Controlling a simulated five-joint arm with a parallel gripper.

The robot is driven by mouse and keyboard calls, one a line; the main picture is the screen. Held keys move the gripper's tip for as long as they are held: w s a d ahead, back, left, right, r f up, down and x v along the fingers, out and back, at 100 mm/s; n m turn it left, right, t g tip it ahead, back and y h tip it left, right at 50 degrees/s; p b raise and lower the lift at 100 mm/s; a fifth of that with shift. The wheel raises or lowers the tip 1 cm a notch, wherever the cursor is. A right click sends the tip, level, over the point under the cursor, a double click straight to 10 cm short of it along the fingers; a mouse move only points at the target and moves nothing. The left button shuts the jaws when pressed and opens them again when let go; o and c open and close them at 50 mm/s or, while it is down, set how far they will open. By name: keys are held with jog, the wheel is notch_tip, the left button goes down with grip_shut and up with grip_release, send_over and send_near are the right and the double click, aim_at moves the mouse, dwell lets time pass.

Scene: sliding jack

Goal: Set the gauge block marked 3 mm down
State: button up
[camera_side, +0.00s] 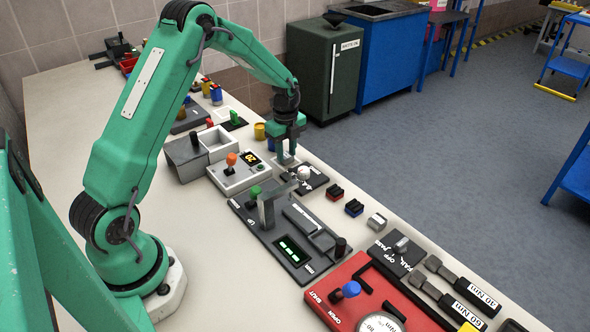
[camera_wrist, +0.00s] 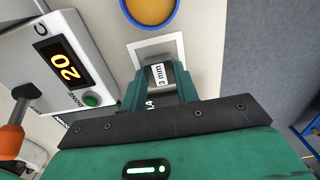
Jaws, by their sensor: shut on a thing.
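The gauge block marked 3 mm (camera_wrist: 159,76) is a small grey metal block with a white label. In the wrist view my gripper (camera_wrist: 160,90) is shut on it, with one green finger on each side. The block appears over a white square outline (camera_wrist: 150,43) on the pale bench. I cannot tell whether it touches the bench. In the side view my gripper (camera_side: 287,160) points down near the bench's far edge, and I cannot make out the block there.
A grey box with a display reading 20 (camera_wrist: 62,62) is left of the gripper. A round white knob (camera_side: 304,172) stands beside the gripper.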

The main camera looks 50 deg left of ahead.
aim_at(286, 155)
jog(key=shift+f, duration=0.1)
jog(key=o, duration=1.1)
notch_tip(286, 155, up, 12)
jog(key=shift+r, duration=0.15)
dwell(0.5)
